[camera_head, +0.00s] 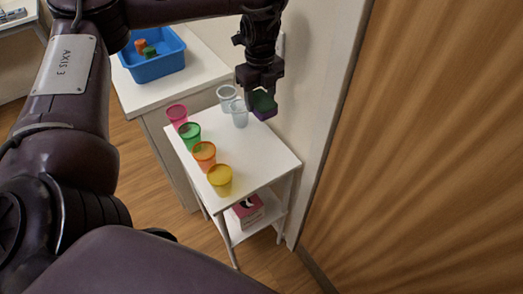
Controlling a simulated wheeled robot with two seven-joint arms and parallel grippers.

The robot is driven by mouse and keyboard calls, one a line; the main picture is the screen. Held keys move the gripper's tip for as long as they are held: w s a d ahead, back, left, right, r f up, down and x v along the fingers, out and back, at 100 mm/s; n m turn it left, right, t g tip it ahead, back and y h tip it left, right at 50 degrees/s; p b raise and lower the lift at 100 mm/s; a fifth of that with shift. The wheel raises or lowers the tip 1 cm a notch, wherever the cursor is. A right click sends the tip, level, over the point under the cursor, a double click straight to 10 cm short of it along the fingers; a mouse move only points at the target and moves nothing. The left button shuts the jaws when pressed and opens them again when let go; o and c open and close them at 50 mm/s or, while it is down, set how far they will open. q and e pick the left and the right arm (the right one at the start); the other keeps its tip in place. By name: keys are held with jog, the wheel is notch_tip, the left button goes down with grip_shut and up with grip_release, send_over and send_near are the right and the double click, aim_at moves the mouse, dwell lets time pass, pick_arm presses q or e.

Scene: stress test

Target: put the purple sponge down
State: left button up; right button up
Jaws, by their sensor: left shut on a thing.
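The purple sponge (265,114) has a dark green top layer and a purple lower layer. My left gripper (262,92) is shut on the sponge at the back right edge of a small white table (262,160). The sponge is beside a clear cup (239,113). I cannot tell whether its underside touches the tabletop. My right gripper is not in view.
Pink (177,115), green (190,133), orange (204,153) and yellow (220,178) cups line the table's left side. Another clear cup (226,94) stands at the back. A blue bin (153,68) stands on a counter behind. The tabletop's right front is clear; a wall rises at right.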

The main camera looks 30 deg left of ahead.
pick_arm(q)
jog(key=b, duration=0.6)
send_over(261, 154)
notch_tip(261, 154, down, 16)
jog(key=shift+a+r, duration=0.1)
jog(key=shift+r, duration=0.15)
notch_tip(261, 154, down, 4)
jog(key=shift+f, duration=0.1)
jog(key=o, duration=0.9)
jog(key=shift+f+b, duration=0.15)
jog(key=shift+b, duration=0.15)
jog(key=shift+f+b, duration=0.25)
jog(key=shift+b, duration=0.2)
notch_tip(261, 154, up, 8)
jog(key=p, duration=0.3)
jog(key=shift+w+r, duration=0.15)
jog(key=shift+w, duration=0.15)
